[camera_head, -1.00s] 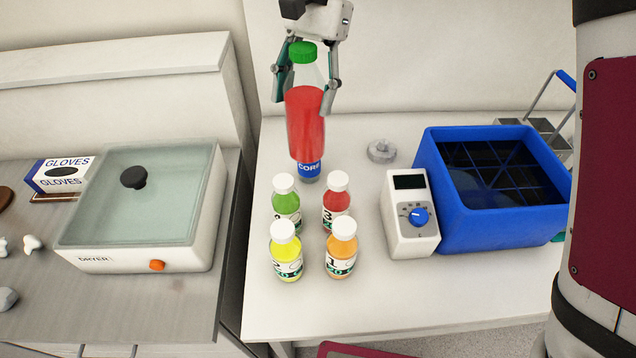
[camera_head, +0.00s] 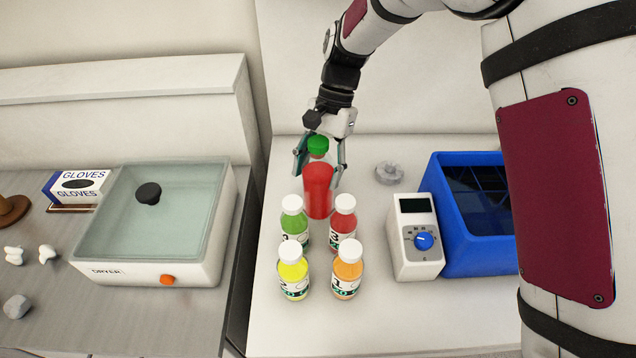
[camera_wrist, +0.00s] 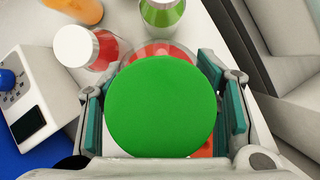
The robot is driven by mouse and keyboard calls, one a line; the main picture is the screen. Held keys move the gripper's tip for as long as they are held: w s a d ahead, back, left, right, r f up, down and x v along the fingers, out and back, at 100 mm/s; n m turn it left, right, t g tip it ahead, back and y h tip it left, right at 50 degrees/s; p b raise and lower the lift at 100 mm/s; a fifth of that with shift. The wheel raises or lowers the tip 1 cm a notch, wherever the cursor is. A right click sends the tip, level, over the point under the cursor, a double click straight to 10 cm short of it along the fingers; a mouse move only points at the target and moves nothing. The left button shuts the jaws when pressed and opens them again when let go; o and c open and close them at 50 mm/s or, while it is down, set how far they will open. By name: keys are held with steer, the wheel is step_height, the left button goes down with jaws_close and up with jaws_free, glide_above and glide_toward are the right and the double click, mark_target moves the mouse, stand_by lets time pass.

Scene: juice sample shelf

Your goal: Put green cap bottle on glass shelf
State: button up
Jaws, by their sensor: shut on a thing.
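The green cap bottle (camera_head: 318,192) holds red liquid and stands upright in my gripper (camera_head: 320,171). Its green cap (camera_head: 317,145) is between and above the fingers. The gripper is shut around the bottle, with one finger on each side. In the wrist view, the green cap (camera_wrist: 160,106) fills the middle between the teal finger pads and hides most of the bottle body. The bottle is just behind the small bottles. I cannot tell whether its base touches the table. I cannot make out a glass shelf in these views.
In front stand small white-capped bottles: green (camera_head: 295,226), red (camera_head: 343,227), yellow (camera_head: 293,275) and orange (camera_head: 346,274). To the right are a white device (camera_head: 415,250) and a blue bath (camera_head: 478,240). A glass-lidded dryer (camera_head: 165,262) and a gloves box (camera_head: 77,186) are left.

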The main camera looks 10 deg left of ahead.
steer(key=shift+f+p, duration=0.3)
steer(key=shift+f, duration=2)
steer(key=o, duration=1.5)
steer(key=shift+c, duration=0.2)
steer(key=b+v, duration=0.2)
steer(key=v, duration=1)
steer(key=shift+b, duration=0.4)
steer(key=shift+s, duration=0.1)
